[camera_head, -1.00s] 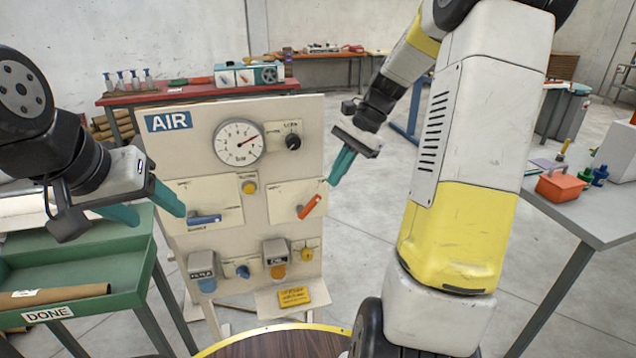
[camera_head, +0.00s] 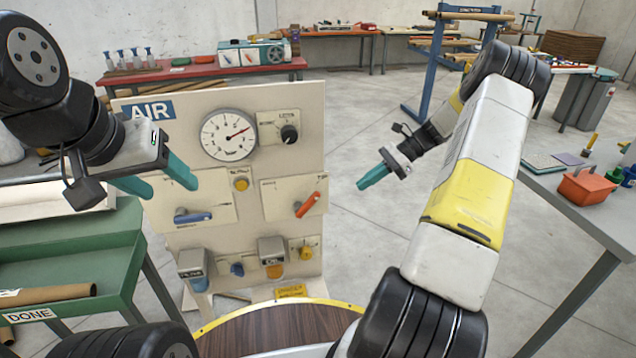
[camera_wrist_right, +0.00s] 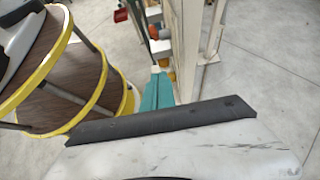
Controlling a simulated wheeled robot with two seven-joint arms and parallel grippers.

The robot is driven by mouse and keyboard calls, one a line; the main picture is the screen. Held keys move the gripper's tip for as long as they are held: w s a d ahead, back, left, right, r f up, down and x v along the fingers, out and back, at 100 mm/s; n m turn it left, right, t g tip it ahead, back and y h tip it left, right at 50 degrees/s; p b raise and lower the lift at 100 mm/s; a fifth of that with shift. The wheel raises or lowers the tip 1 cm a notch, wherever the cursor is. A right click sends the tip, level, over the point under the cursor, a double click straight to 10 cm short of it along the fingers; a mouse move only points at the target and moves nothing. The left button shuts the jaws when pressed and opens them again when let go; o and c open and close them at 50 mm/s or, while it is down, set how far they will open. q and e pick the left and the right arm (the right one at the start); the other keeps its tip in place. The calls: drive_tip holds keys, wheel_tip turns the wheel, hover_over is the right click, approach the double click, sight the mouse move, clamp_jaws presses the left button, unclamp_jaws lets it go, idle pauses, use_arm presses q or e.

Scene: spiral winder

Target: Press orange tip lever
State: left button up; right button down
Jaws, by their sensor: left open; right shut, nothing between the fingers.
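The orange lever (camera_head: 308,204) sits on a cream plate on the right side of the AIR panel (camera_head: 255,120), slanting up to the right. My right gripper (camera_head: 366,183) is shut and empty, to the right of the panel and apart from the lever. Its teal fingers also show in the right wrist view (camera_wrist_right: 157,92), beside the panel's edge. My left gripper (camera_head: 172,188) is open and empty, in front of the panel's left side. A blue lever (camera_head: 193,216) lies nearly level on the left plate.
A round gauge (camera_head: 228,134) and a black knob (camera_head: 289,133) are on the upper panel. A green cart (camera_head: 95,235) stands at left, a grey table (camera_head: 575,205) at right. A round wooden top (camera_head: 275,328) is in front.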

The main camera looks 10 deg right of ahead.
approach(308, 205)
drive_tip(key=shift+a+f, duration=1.1)
drive_tip(key=shift+f, duration=1.15)
drive_tip(key=shift+w, duration=0.3)
